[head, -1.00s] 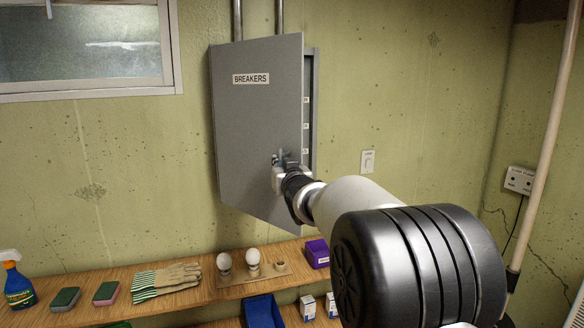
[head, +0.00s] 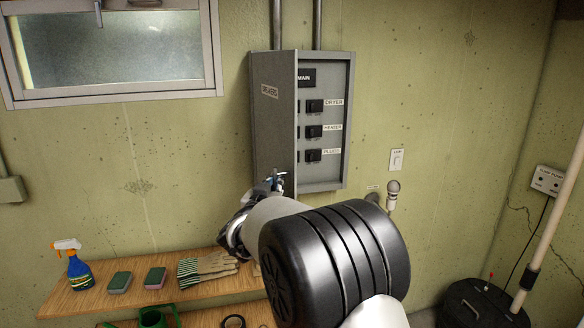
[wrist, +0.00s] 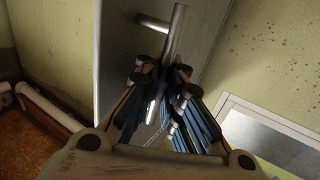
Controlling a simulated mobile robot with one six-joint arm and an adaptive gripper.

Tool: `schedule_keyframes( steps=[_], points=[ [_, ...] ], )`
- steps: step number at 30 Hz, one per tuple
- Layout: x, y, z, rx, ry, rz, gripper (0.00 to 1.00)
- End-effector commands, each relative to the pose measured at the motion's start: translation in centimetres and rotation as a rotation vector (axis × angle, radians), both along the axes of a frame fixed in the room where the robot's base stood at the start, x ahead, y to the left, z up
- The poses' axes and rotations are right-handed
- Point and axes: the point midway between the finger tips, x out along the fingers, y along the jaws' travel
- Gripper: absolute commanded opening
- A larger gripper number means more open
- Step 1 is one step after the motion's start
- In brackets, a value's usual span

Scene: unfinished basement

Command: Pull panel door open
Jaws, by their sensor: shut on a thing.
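The grey panel door (head: 271,130), labelled BREAKERS, stands swung well out from the grey breaker box (head: 348,120), hinged on the left side. Inside show breakers (head: 314,132) marked MAIN, DRYER, HEATER and PLUGS. My gripper (wrist: 160,85) is shut on the door's metal bar handle (wrist: 174,38), near the door's free lower edge. In the wrist view the door's grey face (wrist: 120,65) lies behind the handle. In the head view my arm hides most of the gripper, and only part of the handle area shows.
A light switch (head: 396,159) is right of the box. A dark lidded bin (head: 480,305) and a pale pipe (head: 552,220) stand at right.

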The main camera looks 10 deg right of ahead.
Motion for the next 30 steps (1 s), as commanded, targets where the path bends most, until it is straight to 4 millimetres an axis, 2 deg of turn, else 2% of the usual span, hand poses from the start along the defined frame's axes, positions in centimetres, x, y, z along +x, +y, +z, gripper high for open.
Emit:
schedule_keyframes(
  steps=[1,4,12,28,29,30],
  points=[
    [0.0,0.9,0.0,-0.002,0.013,-0.015,0.0],
    [-0.1,2.0,0.0,-0.002,0.011,-0.048,0.0],
    [-0.1,3.7,-0.3,-0.002,0.009,-0.103,0.0],
    [-0.1,4.1,-0.6,0.001,0.009,-0.116,0.0],
    [-0.1,4.1,-0.6,0.001,0.009,-0.116,0.09],
    [-0.1,4.1,-0.6,0.001,0.009,-0.115,0.12]
  ],
)
